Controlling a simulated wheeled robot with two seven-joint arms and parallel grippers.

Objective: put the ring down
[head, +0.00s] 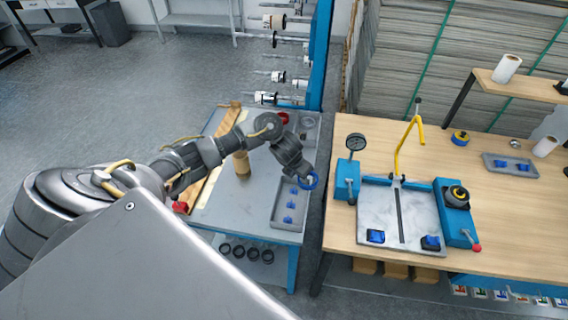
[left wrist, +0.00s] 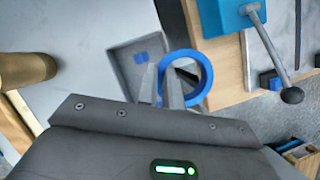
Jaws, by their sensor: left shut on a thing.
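A blue ring (head: 314,181) is in my left gripper (head: 307,180), above the right side of the grey side table (head: 229,216). In the left wrist view the blue ring (left wrist: 206,75) shows its round opening, and my left gripper (left wrist: 160,75) is shut on the left side of its rim. The ring is next to a shallow grey tray (head: 276,226) holding several small blue pieces (head: 288,219). The tray also shows in the left wrist view (left wrist: 120,62), partly behind the ring and fingers. My right gripper is not in view.
A brass-coloured cylinder (head: 241,165) stands left of the tray. Black rings (head: 238,251) lie on the lower shelf.

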